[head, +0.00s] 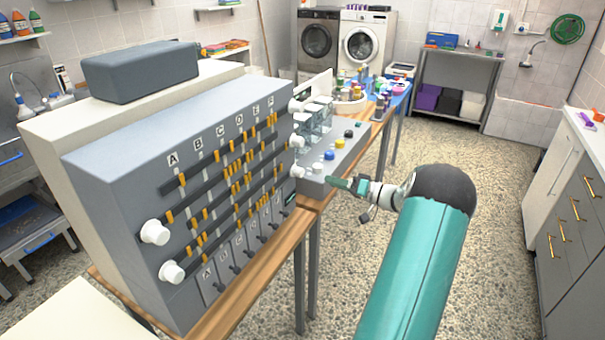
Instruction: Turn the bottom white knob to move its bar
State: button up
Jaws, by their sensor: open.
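A grey panel machine (110,170) has lettered columns A to F, dark horizontal bars and orange tabs. At its left end, the lower white knob (171,272) sits below another white knob (154,232). At its right end, several white knobs stand in a column, the lowest (298,171) level with my gripper. A dark bar (205,236) crosses the panel low down. My gripper (334,181) is open, pointing left, apart from this right-hand lowest knob. Which knob each bar joins is hard to tell.
A grey box with blue, yellow and white buttons (330,155) sits on the wooden table just behind my gripper. Bottles and jars (365,90) crowd the table further back. The speckled floor (490,200) is open at the right, before white cabinets (560,160).

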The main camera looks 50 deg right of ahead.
aim_at(302, 173)
jog(key=x, duration=1.1)
jog(key=c, duration=1)
